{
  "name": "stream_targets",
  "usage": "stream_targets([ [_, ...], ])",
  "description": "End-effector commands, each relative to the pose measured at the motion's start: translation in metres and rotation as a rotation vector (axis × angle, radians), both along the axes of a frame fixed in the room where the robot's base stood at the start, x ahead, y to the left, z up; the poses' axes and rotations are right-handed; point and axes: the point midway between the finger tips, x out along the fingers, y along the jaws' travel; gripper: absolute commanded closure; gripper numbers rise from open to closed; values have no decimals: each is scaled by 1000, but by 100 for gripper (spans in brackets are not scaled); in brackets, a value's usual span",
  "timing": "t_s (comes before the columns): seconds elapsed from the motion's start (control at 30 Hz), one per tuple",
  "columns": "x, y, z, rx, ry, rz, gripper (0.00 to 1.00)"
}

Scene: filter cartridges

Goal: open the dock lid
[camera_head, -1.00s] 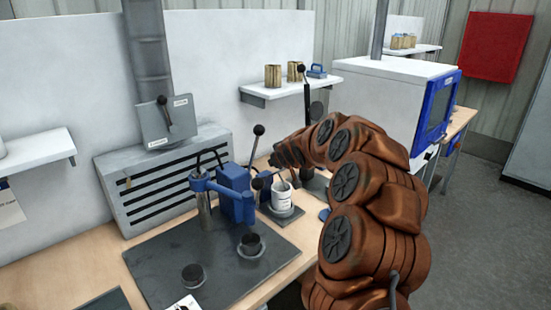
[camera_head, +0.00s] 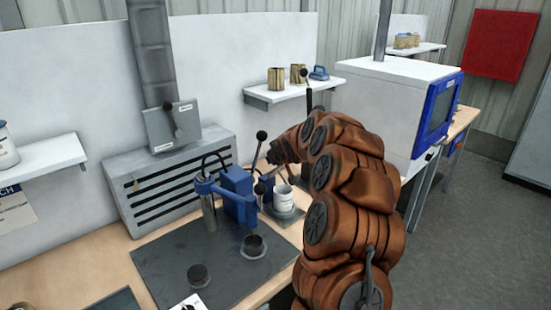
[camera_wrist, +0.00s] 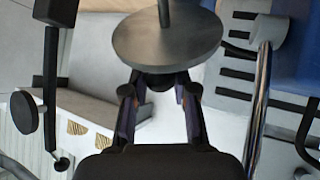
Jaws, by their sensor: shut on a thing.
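My gripper (camera_wrist: 160,92) is shut on a dark rounded knob (camera_wrist: 160,81) in the wrist view. A grey round disc (camera_wrist: 167,40) sits just beyond the knob, with a rod on its far side; I cannot tell for sure whether it is the dock lid. In the head view my brown arm reaches over the bench, and its end is close to the blue lever device (camera_head: 236,186) and a white canister (camera_head: 283,198).
A black ball-topped lever (camera_head: 262,135) stands close to my wrist. A dark mat (camera_head: 165,262) with two small dark round parts lies in front. A slotted grey box (camera_head: 165,180) is behind. A dark post with a disc (camera_wrist: 25,112) shows left in the wrist view.

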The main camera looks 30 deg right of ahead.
Motion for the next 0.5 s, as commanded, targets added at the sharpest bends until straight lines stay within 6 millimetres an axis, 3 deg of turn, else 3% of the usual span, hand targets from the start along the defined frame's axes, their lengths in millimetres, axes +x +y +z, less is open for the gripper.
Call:
stream_targets([
  [0.5, 17, 6, 1, 2, 1, 4, 100],
])
